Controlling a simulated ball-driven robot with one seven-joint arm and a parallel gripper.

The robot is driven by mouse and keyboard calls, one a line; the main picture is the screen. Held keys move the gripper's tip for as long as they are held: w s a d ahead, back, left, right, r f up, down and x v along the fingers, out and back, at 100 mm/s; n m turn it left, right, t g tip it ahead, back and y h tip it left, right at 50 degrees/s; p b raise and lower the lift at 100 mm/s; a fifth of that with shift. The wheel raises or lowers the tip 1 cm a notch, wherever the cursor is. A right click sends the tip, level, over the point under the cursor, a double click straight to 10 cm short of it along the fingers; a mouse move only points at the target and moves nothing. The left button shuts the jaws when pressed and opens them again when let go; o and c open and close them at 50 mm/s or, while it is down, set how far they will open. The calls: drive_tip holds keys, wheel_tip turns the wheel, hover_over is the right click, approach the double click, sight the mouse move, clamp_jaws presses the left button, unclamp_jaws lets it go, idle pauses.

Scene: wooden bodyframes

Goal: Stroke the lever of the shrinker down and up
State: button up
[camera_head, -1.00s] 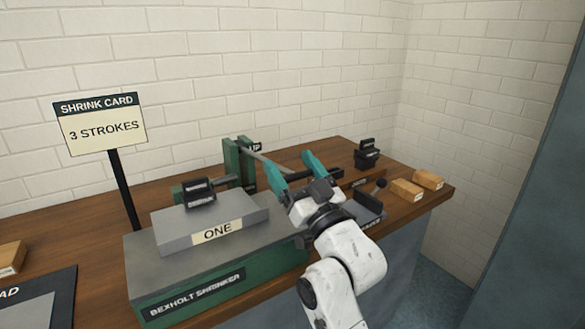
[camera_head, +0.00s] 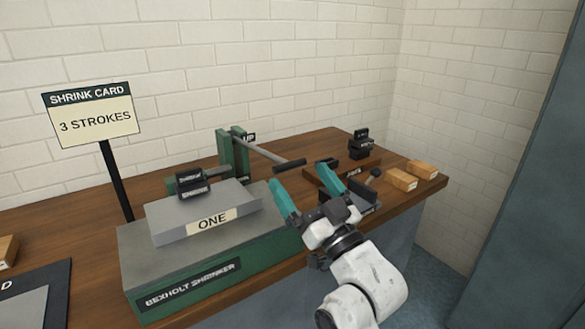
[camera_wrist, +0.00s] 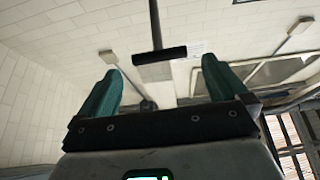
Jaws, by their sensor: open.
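The green Bexholt shrinker (camera_head: 240,265) stands on the wooden bench with a grey block marked ONE (camera_head: 165,224) on top. Its lever (camera_head: 262,153) runs from green posts (camera_head: 226,155) toward the right and ends in a dark crosswise grip (camera_head: 289,165). A partly hidden UP label (camera_head: 250,138) is beside the posts. My gripper (camera_head: 299,175) is open and empty, its teal fingers pointing toward the lever grip. In the wrist view the dark grip (camera_wrist: 160,55) lies between and beyond the fingertips, with a visible gap to each.
A sign reading SHRINK CARD, 3 STROKES (camera_head: 92,116) stands on a post at the left. Black stacked pieces (camera_head: 358,147), a tray (camera_head: 340,186), a small knob lever (camera_head: 374,174) and wooden blocks (camera_head: 402,179) are at the right. A brick wall is behind.

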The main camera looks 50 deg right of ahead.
drive_tip(key=v, duration=0.4)
drive_tip(key=shift+s+f, duration=0.15)
drive_tip(key=shift+s, duration=0.05)
drive_tip(key=shift+s+a, duration=0.1)
idle(0.5)
